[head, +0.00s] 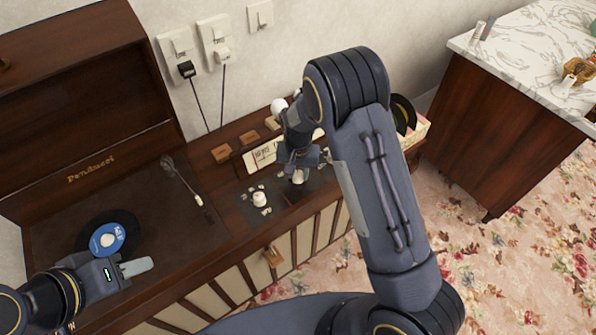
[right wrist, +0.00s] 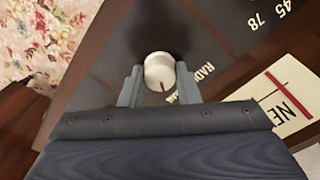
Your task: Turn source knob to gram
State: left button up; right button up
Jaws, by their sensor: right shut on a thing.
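A white round knob (right wrist: 160,72), the source knob beside lettering that reads "RADI…", sits on the dark panel between the two fingers of my right gripper (right wrist: 160,85). The fingers are shut on its sides. Its red mark points down in the right wrist view, slightly right, toward my wrist. In the head view the knob (head: 298,177) shows just below my right gripper (head: 299,165). No "gram" label is readable. My left gripper (head: 137,267) is at the lower left near the record; its finger gap cannot be made out.
Another white knob (head: 260,199) is left of the source knob. The wooden cabinet holds a blue-labelled record (head: 107,239) and a tonearm (head: 187,181). Wall sockets with cords are behind; a marble-topped cabinet (head: 525,42) is right.

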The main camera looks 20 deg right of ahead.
aim_at(298, 173)
jog(key=o, duration=1)
notch_tip(298, 173, up, 7)
jog(key=shift+r, duration=0.4)
